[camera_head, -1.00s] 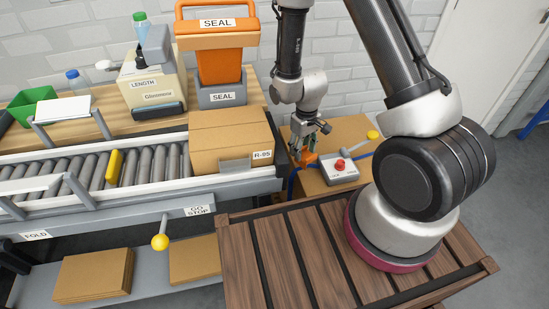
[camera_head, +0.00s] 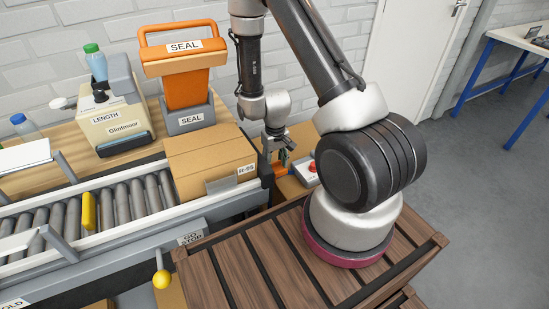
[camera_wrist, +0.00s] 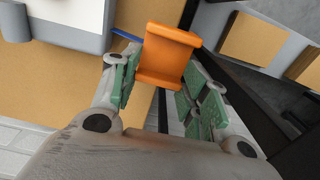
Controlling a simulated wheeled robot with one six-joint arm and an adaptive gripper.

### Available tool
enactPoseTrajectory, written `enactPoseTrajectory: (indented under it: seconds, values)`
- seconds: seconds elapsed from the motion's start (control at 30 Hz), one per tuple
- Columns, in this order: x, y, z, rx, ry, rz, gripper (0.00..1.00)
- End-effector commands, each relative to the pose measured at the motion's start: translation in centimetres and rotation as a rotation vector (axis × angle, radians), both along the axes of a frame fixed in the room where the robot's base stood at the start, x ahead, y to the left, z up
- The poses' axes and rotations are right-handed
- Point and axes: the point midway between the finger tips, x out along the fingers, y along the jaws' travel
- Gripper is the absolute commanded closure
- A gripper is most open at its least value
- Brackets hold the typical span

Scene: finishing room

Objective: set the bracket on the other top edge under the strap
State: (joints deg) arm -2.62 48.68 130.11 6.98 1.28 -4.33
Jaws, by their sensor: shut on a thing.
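The bracket shows only as a small orange patch in the head view, partly hidden by the fingers. I cannot make out a strap in either view.
The conveyor (camera_head: 122,203) runs left from the carton. The orange SEAL machine (camera_head: 186,85) stands behind the carton. A control box with a red button (camera_head: 313,168) is right of my gripper. A yellow-knobbed lever (camera_head: 162,279) sticks out in front.

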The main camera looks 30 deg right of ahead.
Motion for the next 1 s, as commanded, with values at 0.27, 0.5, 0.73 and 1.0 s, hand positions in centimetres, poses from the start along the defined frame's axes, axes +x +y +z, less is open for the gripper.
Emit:
enactPoseTrajectory:
  seconds: [0.27,0.5,0.73,1.0]
  values:
    - [0.0,0.0,-2.2,0.0,0.001,-0.001,0.73]
    - [0.0,-0.2,-4.0,0.0,0.0,-0.001,0.73]
    - [0.0,-0.3,-5.3,0.0,0.0,-0.001,0.73]
    - [0.0,-0.4,-5.7,0.0,0.0,0.0,0.73]
